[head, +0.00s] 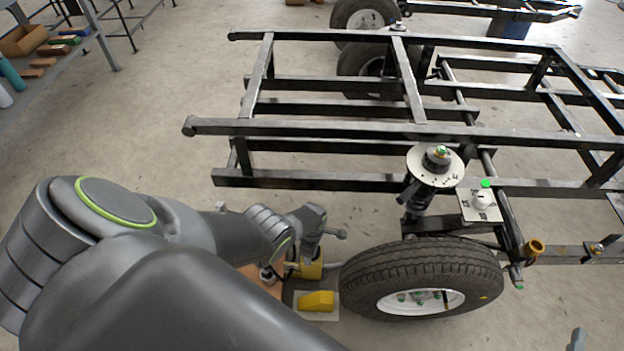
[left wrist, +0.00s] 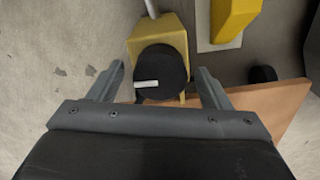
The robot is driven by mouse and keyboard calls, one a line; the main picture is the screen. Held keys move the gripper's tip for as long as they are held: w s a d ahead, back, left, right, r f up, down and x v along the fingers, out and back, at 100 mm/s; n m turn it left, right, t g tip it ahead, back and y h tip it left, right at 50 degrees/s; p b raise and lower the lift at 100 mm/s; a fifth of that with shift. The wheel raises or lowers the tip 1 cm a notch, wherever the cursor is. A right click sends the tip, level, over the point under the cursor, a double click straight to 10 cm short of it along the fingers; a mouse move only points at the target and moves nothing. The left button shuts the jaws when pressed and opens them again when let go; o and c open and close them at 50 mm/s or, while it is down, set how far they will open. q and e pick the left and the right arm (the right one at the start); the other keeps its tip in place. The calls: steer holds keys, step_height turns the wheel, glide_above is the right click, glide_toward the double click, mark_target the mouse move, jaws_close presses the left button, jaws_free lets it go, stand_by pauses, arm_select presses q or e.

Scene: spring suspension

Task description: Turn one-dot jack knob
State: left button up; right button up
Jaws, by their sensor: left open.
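The jack is a yellow block with a round black knob (left wrist: 160,72) on the side facing my wrist. The knob carries a short white bar, lying nearly level; I cannot make out a dot. My left gripper (left wrist: 161,80) is open, with one finger on each side of the knob and visible gaps to it. In the head view the yellow jack (head: 312,269) stands left of the wheel, partly hidden by my left arm, which covers most of the gripper. A small grey tip (head: 578,341) at the bottom right edge may be my right gripper; its jaws cannot be made out.
A yellow chock on a white plate (head: 317,302) lies beside the tyre (head: 420,265); the chock (left wrist: 233,18) also shows in the left wrist view. A brown board (left wrist: 265,105) lies under the gripper. The black frame (head: 350,130) and strut (head: 434,170) stand behind.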

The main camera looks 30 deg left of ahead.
arm_select(q)
steer(key=shift+r+p, duration=0.75)
steer(key=shift+r, duration=0.15)
step_height(320, 180, up, 4)
steer(key=p, duration=0.3)
steer(key=shift+f, duration=0.25)
arm_select(e)
steer(key=s+a+f+g+y, duration=0.3)
steer(key=s+f+g, duration=1)
steer(key=s+f, duration=0.25)
arm_select(q)
step_height(320, 180, up, 11)
steer(key=p, duration=1)
arm_select(e)
steer(key=s+d+f+g+h, duration=0.1)
steer(key=s+d+f, duration=0.1)
steer(key=f, duration=0.6)
steer(key=s+d+f+g+h, duration=0.1)
steer(key=s+d+f, duration=0.1)
steer(key=f, duration=0.7)
steer(key=shift+s+d+f+g, duration=0.3)
steer(key=shift+s+d+g, duration=0.1)
steer(key=shift+s, duration=0.25)
